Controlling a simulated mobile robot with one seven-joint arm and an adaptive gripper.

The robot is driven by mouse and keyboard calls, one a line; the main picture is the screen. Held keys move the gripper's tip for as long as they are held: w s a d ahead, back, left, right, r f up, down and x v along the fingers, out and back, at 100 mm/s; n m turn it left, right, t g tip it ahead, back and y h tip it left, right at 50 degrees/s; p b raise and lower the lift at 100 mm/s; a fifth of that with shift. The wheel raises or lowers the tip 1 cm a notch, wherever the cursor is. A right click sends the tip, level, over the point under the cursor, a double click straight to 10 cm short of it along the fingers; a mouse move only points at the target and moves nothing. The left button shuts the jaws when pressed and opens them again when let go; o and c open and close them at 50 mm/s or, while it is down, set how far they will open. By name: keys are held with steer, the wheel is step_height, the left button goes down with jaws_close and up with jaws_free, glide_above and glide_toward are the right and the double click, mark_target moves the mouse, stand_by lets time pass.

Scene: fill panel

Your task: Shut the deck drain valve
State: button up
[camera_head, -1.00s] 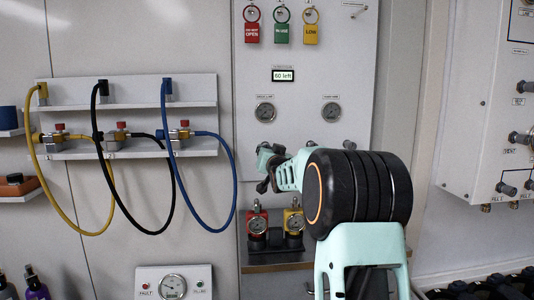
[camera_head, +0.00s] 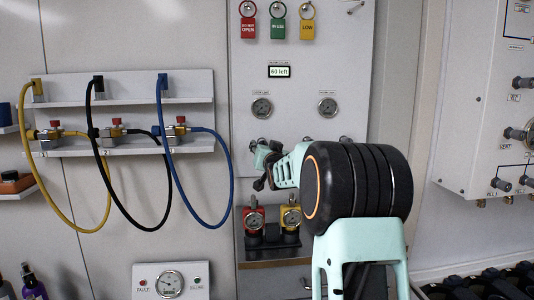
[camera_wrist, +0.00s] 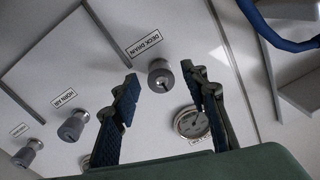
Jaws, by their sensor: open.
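The deck drain valve is a small grey round knob (camera_wrist: 160,76) on the pale panel in the wrist view. Its "DECK DRAIN" label (camera_wrist: 144,43) appears upside down beside it. A dark slot or mark shows on the knob's face. My gripper (camera_wrist: 160,76) is open, with one dark finger on each side of the knob in the picture. The knob seems to lie beyond the fingertips, and I see no contact. In the head view my gripper (camera_head: 262,166) is in front of the panel below the gauges, and I cannot make out the knob there.
Other knobs stand near, one labelled "HORN AIR" (camera_wrist: 72,126). A gauge (camera_wrist: 191,122) sits close to the right finger. A blue hose (camera_head: 231,150) hangs to the left.

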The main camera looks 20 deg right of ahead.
steer(key=v, duration=1.1)
steer(key=shift+s, duration=0.1)
